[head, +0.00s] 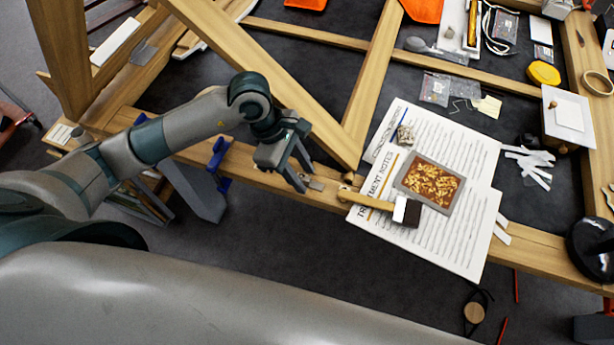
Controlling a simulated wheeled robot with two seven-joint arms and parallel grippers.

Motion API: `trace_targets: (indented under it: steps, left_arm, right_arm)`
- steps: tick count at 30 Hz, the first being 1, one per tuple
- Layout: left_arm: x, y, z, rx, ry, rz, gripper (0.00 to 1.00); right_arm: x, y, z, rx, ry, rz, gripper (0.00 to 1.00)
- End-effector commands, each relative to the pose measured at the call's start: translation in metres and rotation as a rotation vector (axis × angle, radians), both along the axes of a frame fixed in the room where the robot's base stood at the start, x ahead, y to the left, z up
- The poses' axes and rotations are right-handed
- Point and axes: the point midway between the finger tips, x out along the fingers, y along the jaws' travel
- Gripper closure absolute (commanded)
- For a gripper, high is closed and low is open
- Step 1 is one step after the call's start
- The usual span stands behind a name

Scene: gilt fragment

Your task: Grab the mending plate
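A small grey metal piece, which looks like the mending plate (317,185), lies on the wooden beam (270,178) in the middle of the head view. My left gripper (305,182) is just left of it, pointing down at the beam. Its two fingers are apart, with nothing visible held between them. The fingers partly cover the beam beside the plate, and I cannot tell whether they touch it. My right gripper is not in view.
A blue clamp (217,160) grips the beam left of my gripper. A brush (407,211), printed sheets (455,235) and a framed gilt fragment (430,184) lie to the right. A diagonal wooden bar (262,75) rises behind my gripper.

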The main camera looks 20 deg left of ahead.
Motion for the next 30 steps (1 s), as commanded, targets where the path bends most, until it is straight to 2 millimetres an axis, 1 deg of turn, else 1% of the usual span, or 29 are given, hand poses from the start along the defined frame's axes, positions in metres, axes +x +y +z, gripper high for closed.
trace_targets:
  steps: [13,14,15,18,30]
  left_arm:
    - [0.0001,0.0,-0.0008,0.0,0.0,0.001,0.66]
    - [0.0001,0.0,-0.0007,0.0,0.0,0.001,0.7]
    - [0.0001,0.0,-0.0007,0.0,0.0,0.001,0.8]
    - [0.0001,0.0,-0.0007,0.0,0.0,0.001,1.0]
    - [0.0005,-0.0001,0.0012,-0.001,-0.001,0.0,1.0]
  right_arm:
    - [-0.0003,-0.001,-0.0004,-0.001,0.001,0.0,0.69]
    - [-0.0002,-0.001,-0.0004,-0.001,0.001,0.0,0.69]
    - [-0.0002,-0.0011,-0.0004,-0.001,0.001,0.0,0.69]
    - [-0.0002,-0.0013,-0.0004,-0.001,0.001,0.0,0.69]
    - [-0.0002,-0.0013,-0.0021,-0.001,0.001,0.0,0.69]
